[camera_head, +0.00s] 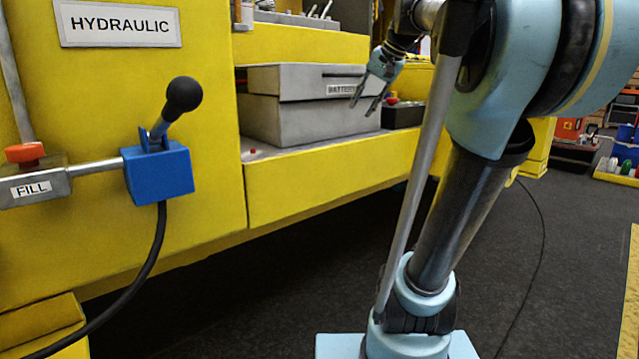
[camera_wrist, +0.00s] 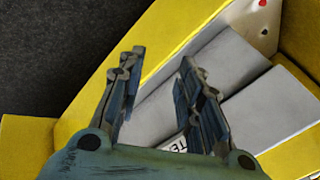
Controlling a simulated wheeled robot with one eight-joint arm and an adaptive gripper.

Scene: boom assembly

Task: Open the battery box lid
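The battery box (camera_head: 300,121) is a grey box on a yellow ledge of the machine. Its grey lid (camera_head: 285,80) is down on the box, with a "BATTERY" label at the right of its front, partly hidden by my gripper. My gripper (camera_head: 364,107) is at the front right of the lid, fingers pointing down and left, spread apart with nothing between them. In the wrist view my gripper (camera_wrist: 161,62) shows two separated fingers above the grey box (camera_wrist: 212,72); part of the label (camera_wrist: 178,145) shows behind the right finger. I cannot tell whether a finger touches the lid.
A blue valve block with a black-knobbed lever (camera_head: 182,97) stands out from the yellow hydraulic panel at left. A dark box with a red knob (camera_head: 400,113) sits right of the battery box. The yellow ledge (camera_head: 330,178) runs below. The dark floor in front is open.

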